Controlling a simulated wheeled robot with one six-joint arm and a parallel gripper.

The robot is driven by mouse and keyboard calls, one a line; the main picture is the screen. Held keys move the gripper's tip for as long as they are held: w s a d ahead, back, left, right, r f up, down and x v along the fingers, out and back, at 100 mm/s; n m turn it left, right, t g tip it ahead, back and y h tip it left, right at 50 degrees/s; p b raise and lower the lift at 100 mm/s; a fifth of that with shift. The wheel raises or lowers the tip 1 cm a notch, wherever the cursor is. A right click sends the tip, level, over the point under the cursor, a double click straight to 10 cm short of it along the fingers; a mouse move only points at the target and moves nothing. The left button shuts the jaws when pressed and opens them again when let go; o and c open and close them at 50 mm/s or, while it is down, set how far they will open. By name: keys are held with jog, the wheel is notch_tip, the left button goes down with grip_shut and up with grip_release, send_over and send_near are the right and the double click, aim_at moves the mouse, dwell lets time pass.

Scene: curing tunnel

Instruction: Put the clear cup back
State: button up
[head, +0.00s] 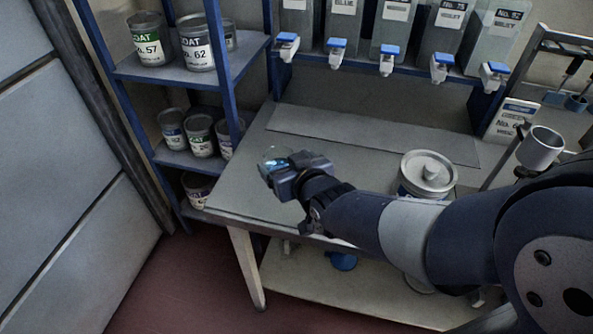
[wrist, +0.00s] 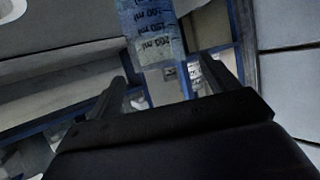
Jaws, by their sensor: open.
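The clear cup (head: 273,157) is at the left part of the grey bench top (head: 300,130), just past the end of my gripper (head: 282,170). My gripper hides its lower part in the head view. In the wrist view the clear cup (wrist: 152,32) shows printed millilitre marks and is cut off by the top edge. My gripper (wrist: 168,80) is open there, with one dark finger on each side below the cup. I cannot tell whether either finger touches the cup.
A lidded can (head: 427,175) stands on the bench right of my gripper. A grey cylindrical holder (head: 540,147) is farther right. Dispensers with blue-topped taps (head: 387,58) hang over the bench's back. A blue shelf (head: 180,70) with several paint cans stands left. The bench's back middle is clear.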

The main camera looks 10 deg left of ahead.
jog(key=shift+v, duration=2.65)
